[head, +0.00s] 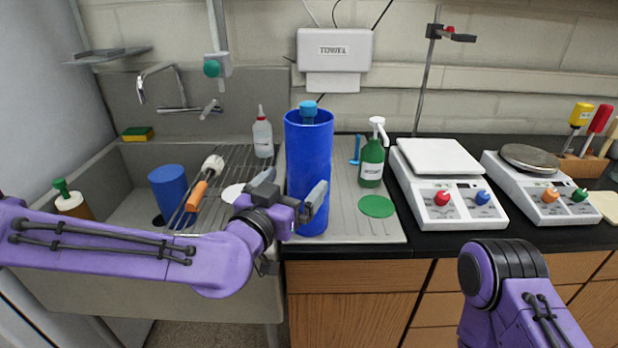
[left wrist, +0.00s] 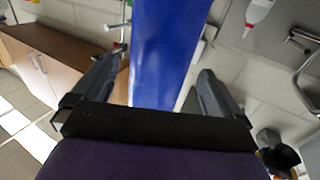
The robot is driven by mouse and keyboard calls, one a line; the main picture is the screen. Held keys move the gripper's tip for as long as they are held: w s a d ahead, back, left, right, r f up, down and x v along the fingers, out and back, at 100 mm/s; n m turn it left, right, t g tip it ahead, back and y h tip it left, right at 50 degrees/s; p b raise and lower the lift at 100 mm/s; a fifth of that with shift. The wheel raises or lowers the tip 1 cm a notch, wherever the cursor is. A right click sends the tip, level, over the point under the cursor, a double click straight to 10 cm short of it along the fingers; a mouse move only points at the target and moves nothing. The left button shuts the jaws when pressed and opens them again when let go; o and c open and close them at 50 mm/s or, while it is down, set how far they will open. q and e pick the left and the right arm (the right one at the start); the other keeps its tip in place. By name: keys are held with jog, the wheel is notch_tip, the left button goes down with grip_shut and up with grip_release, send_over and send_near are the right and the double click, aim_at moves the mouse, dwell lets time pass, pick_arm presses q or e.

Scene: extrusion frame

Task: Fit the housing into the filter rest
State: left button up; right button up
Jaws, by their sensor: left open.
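A tall blue cylinder (head: 307,150) stands upright on the drainboard beside the sink. A light-blue capped piece (head: 308,110) sticks out of its top. A shorter blue cylinder (head: 170,192) stands in the sink. No label shows which is the housing or the filter rest. My left gripper (head: 292,194) is open at the tall cylinder's lower left front. In the left wrist view the blue cylinder (left wrist: 165,50) fills the space between the open fingers, apparently beyond the tips; contact cannot be told. My right arm shows at the lower right, its gripper out of view.
A green pump bottle (head: 372,162) and a green disc (head: 376,206) are right of the cylinder. A white bottle (head: 262,135) and a wire rack (head: 228,160) are left of it. The faucet (head: 165,90) is behind the sink.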

pick_arm(q)
jog(key=p+x, duration=0.2)
jog(key=x, duration=0.5)
jog(key=shift+w+p, duration=0.3)
jog(key=shift+w+d, duration=0.15)
jog(key=shift+w, duration=0.05)
jog(key=shift+s, duration=0.15)
jog(key=c, duration=1.1)
